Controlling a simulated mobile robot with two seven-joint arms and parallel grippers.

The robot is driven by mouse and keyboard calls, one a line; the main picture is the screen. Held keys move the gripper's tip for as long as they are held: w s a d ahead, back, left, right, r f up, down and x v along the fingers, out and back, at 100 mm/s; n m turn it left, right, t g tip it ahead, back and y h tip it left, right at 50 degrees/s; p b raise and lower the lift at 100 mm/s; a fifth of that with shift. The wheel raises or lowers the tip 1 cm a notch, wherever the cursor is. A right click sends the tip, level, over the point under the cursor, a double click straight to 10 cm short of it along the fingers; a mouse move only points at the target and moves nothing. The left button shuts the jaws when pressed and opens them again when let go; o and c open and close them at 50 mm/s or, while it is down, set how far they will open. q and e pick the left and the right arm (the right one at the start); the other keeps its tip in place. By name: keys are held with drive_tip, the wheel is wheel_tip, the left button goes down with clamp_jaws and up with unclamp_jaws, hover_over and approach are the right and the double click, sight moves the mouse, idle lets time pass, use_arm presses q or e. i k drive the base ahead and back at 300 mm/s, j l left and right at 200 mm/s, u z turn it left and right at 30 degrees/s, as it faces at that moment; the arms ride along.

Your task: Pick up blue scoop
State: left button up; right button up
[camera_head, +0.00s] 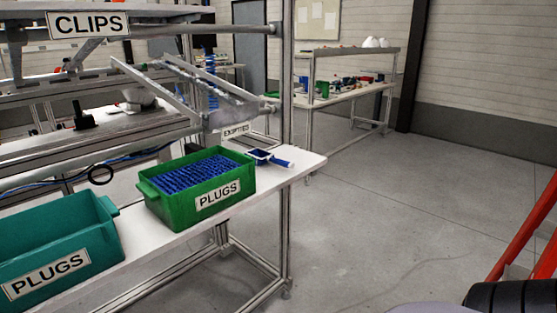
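The blue scoop (262,154) lies on the white bench top (308,159) near its far right end. Its light-rimmed bowl is at the left and its blue handle (283,163) points right, towards the bench edge. It lies just beyond the green PLUGS bin (187,207) and looks apart from it. Neither of my grippers shows in this view.
The green bin is full of small blue plugs. A teal PLUGS bin (66,249) stands nearer at left. A metal upright (287,110) rises beside the scoop, and a sloped rack (185,80) hangs above. The floor (370,210) to the right is mostly clear.

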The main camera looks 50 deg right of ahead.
sight(261, 157)
drive_tip(key=z, duration=1.4)
